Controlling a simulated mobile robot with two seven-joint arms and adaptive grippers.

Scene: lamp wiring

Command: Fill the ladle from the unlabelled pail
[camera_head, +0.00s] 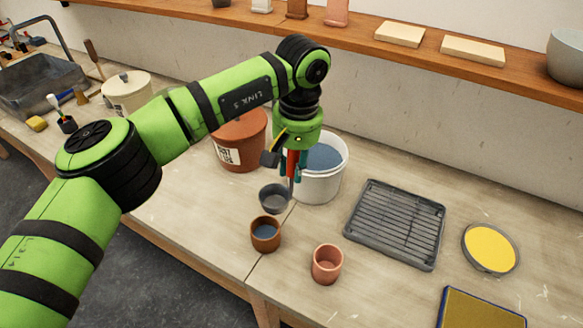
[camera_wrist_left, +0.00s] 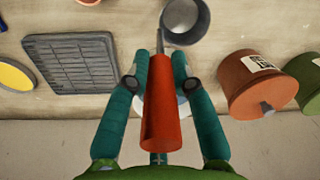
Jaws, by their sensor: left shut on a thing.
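The ladle has a red handle (camera_wrist_left: 160,105) and a grey bowl (camera_head: 275,197). My left gripper (camera_head: 291,163) is shut on the handle, with one teal finger on each side of it in the left wrist view (camera_wrist_left: 160,80). The bowl is outside the white pail, at its front left; it also shows in the wrist view (camera_wrist_left: 186,20). I cannot tell whether it holds liquid. The unlabelled white pail (camera_head: 319,188) holds blue-grey liquid, and my gripper partly covers it. A terracotta pail (camera_head: 240,138) with a white label stands left of it. My right gripper is not in view.
A brown cup (camera_head: 265,234) with blue-grey contents and a pink cup (camera_head: 327,264) stand at the front. A wire rack (camera_head: 395,223) and a yellow disc (camera_head: 490,248) lie to the right. A shelf (camera_head: 370,45) runs along the wall above.

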